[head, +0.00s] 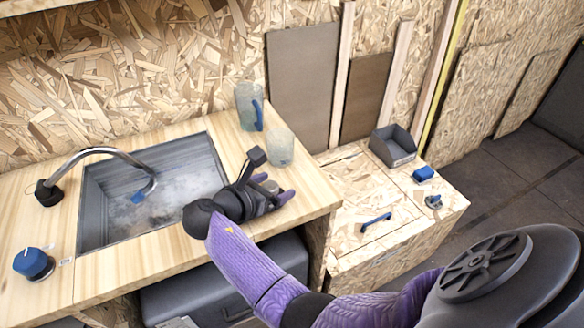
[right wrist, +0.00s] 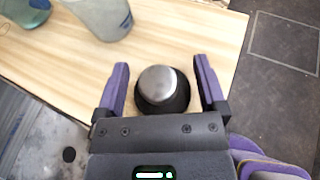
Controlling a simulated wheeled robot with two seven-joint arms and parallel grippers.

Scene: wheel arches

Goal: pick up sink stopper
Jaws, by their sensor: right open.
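The sink stopper, a black round piece with a shiny metal dome, shows in the right wrist view (right wrist: 158,84) on the wooden counter (right wrist: 215,30). My right gripper (right wrist: 160,66) is open, with one purple finger on each side of the stopper and a gap at both sides. In the head view, my right gripper (head: 274,187) is low over the counter between the sink and the counter's right end. The stopper is mostly hidden by the gripper there. My left gripper is not in view.
A grey sink (head: 100,205) with a curved faucet (head: 95,152) lies left of my gripper. A clear cup (head: 280,147) and a blue-handled mug (head: 246,104) stand just behind it. A blue knob (head: 33,263) is at front left. A lower wooden box (head: 350,215) bears a grey bin (head: 393,146).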

